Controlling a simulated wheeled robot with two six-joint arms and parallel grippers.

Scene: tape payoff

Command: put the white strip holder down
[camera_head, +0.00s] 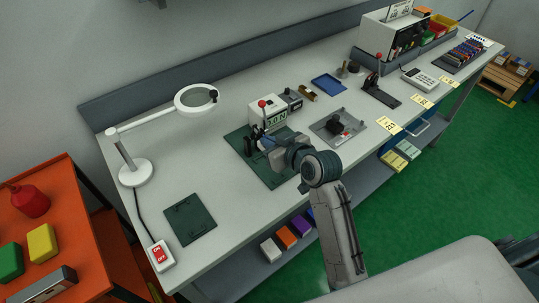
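My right arm reaches in from the lower right, and my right gripper (264,144) is over the dark green mat (282,179) on the bench. It is just in front of a white device (268,111) with a display and a red-knobbed lever. Dark parts and a small blue patch crowd around the fingertips, so I cannot tell whether the gripper is open or shut. I cannot pick out the white strip holder for certain; it may be hidden at the gripper. My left gripper is not in view.
A grey plate (352,139) with a dark part on it lies right of the mat. A blue tray (328,84) is behind it. A magnifier lamp (136,173), a small dark green pad (189,219) and a red-switch box (160,255) are at left. Bare bench lies between pad and mat.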

